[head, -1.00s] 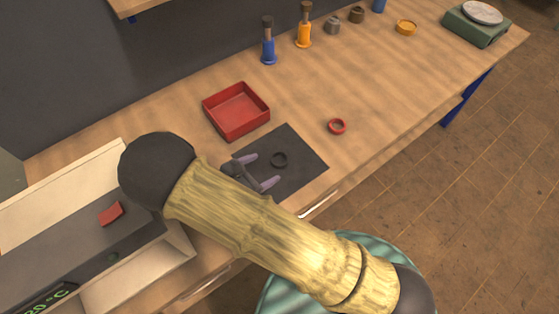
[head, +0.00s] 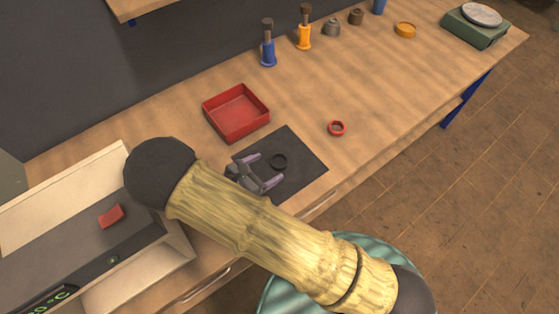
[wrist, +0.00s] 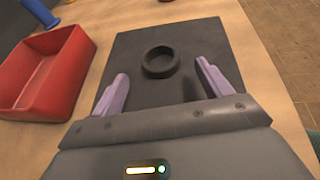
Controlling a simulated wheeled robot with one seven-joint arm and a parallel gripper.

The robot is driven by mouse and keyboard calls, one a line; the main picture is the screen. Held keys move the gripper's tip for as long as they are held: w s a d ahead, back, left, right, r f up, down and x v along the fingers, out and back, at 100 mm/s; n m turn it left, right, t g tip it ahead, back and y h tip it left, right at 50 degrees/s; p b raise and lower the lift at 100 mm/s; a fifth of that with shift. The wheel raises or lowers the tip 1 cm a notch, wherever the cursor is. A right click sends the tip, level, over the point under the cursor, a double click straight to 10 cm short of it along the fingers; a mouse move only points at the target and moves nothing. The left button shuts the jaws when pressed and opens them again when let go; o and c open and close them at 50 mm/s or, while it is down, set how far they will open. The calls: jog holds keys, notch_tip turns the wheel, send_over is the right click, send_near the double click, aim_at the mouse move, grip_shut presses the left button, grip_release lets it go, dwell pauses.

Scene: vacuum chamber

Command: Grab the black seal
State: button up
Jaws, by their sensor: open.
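The black seal (head: 279,162) is a small dark ring lying flat on a dark grey mat (head: 302,178) on the wooden bench. It also shows in the wrist view (wrist: 160,61), ahead of my fingertips and roughly centred between them. My gripper (head: 265,171) is open and empty, with its two purple fingers pointing at the seal. In the wrist view my gripper (wrist: 161,72) has one finger on each side, both still short of the seal's middle. I cannot tell the exact height of the fingers above the mat.
A red tray (head: 237,137) stands left of the mat, near my gripper. A red ring (head: 337,128) lies to the mat's right. Blue (head: 268,52) and orange (head: 304,38) fittings stand at the back. A scale (head: 477,25) is at the far right. The bench between is clear.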

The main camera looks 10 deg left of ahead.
aim_at(284, 158)
jog(key=p+x, duration=0.1)
jog(key=x, duration=0.4)
dwell(0.4)
jog(key=c, duration=1.1)
jog(key=shift+o, duration=0.2)
jog(key=shift+r, duration=0.15)
notch_tip(284, 158, up, 10)
jog(key=shift+b, duration=0.35)
